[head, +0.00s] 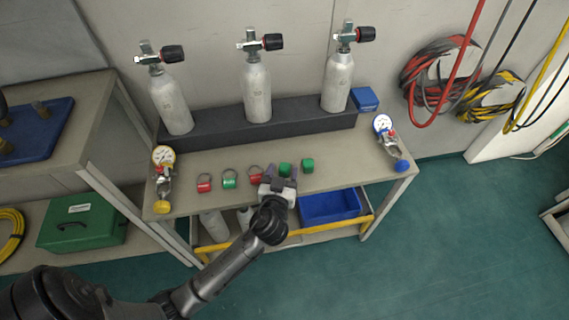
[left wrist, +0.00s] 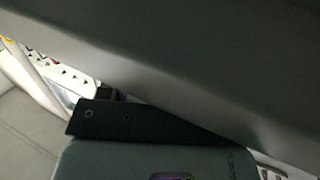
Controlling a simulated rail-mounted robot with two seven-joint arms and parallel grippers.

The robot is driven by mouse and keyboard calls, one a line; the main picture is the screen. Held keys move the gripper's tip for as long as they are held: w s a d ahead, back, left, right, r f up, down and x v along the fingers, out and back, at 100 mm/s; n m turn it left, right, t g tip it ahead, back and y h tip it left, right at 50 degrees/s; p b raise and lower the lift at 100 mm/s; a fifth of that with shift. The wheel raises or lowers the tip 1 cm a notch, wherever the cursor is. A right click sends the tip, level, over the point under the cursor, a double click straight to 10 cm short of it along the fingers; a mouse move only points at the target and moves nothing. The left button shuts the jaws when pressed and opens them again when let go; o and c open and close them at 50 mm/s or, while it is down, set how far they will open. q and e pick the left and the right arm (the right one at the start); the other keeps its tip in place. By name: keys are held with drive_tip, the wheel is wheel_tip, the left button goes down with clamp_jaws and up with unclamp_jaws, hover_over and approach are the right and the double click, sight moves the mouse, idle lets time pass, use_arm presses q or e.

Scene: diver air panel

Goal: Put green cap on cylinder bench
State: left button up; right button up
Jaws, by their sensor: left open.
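Two small green caps sit on the cylinder bench (head: 330,176) near its front edge. One green cap (head: 284,168) is right at my left gripper (head: 280,181); the other green cap (head: 307,165) stands just to the right, apart from it. My left gripper reaches in over the front edge of the bench, with its fingers spread and open. I cannot tell whether the nearer cap is between the fingers or just beyond them. The left wrist view is dark, filled by a grey surface and part of my gripper, and shows no cap. My right gripper is out of view.
Gauges (head: 163,157) (head: 382,124) stand at both ends. Three cylinders (head: 257,92) stand in a dark rack behind. A blue bin (head: 330,206) is below.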

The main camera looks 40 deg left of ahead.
use_arm(q)
drive_tip(key=s+d+f+m+g+h, duration=0.2)
drive_tip(key=s+d+f+g+h, duration=0.1)
drive_tip(key=s, duration=0.6)
drive_tip(key=s+d+f+m+g+h, duration=0.3)
drive_tip(key=s+g, duration=0.1)
drive_tip(key=s, duration=0.5)
drive_tip(key=s+d+f+m+g+h+p, duration=0.1)
drive_tip(key=s+d+f+m+g+h, duration=0.1)
drive_tip(key=s, duration=0.8)
drive_tip(key=shift+d+f+m+g+h, duration=0.45)
drive_tip(key=shift+d+f+g, duration=0.25)
drive_tip(key=shift+g, duration=0.5)
